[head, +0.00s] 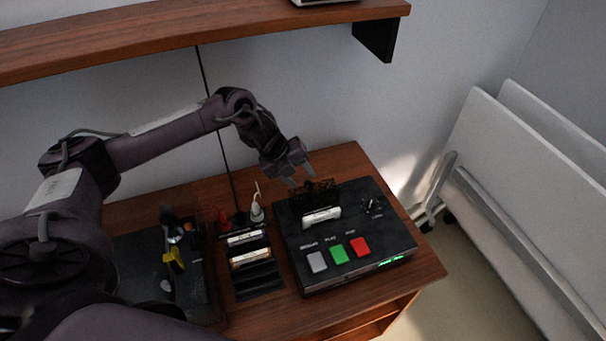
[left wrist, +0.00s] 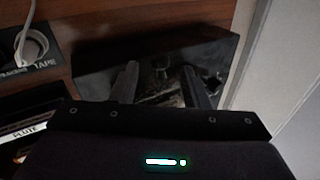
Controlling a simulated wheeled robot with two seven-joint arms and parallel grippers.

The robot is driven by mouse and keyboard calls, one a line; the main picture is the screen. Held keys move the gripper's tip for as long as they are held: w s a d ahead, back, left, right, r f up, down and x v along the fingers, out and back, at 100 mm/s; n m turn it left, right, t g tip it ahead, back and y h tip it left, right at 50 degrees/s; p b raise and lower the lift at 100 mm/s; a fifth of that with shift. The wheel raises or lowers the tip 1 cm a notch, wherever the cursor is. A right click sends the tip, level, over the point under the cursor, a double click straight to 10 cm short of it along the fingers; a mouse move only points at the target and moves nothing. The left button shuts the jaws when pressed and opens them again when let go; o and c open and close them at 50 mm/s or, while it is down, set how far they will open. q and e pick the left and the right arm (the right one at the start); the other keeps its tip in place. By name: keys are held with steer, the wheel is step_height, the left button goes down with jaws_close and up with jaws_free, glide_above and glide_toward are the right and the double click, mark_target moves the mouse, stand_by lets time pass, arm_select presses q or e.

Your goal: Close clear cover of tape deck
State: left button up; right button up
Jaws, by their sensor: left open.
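The tape deck (head: 345,245) is a black box on the wooden cabinet, with grey, green and red buttons along its front and a knob at its right. A white cassette (head: 321,217) sits in its slot. The clear cover (head: 318,194) shows as a dark, see-through piece standing up behind the cassette. My left gripper (head: 300,177) is open and empty just behind and above the cover; I cannot tell whether it touches it. In the left wrist view the open fingers (left wrist: 160,88) point at the deck (left wrist: 215,50). My right gripper is not in view.
A cassette rack (head: 250,262) stands left of the deck, with a white plug (head: 257,211) and a red one behind it. A black tray (head: 160,270) with tools lies further left. A shelf (head: 200,30) overhangs the back; white panels (head: 530,190) lean at right.

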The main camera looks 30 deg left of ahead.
arm_select(q)
steer(key=shift+x, duration=1.25)
steer(key=shift+a, duration=0.1)
steer(key=shift+c, duration=1.3)
steer(key=shift+w, duration=0.1)
jaws_close()
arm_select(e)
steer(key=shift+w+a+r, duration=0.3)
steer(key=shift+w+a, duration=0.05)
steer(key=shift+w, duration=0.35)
